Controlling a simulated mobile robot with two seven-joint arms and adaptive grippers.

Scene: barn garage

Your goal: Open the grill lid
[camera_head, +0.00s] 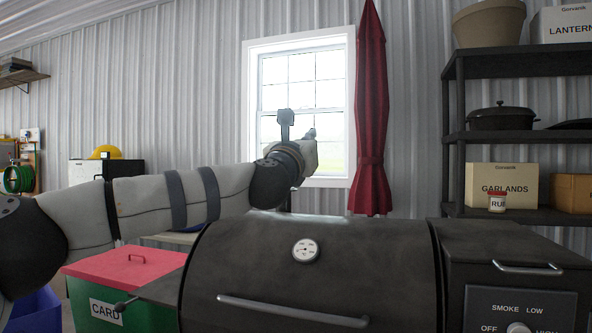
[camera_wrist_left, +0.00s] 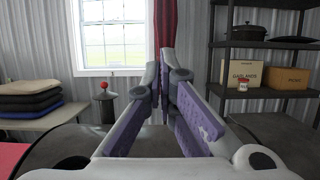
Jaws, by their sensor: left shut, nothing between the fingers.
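The dark grill lid (camera_head: 375,262) is down on the grill, with a round white thermometer (camera_head: 305,250) on its front. Its long metal handle (camera_head: 290,310) runs across the lower front of the lid. My left gripper (camera_head: 298,138) is above and behind the top of the lid, apart from the handle, pointing away toward the window. In the left wrist view its purple-padded fingers (camera_wrist_left: 164,75) are shut with nothing held. Dark grill surface (camera_wrist_left: 58,148) shows below them there. My right gripper is in neither view.
The grill's side box (camera_head: 500,245) with its control panel stands at right, a dark shelf rack (camera_head: 515,136) behind it. A green bin with a red lid (camera_head: 125,268) is at left. A bench with stacked cushions (camera_wrist_left: 38,100) stands by the wall.

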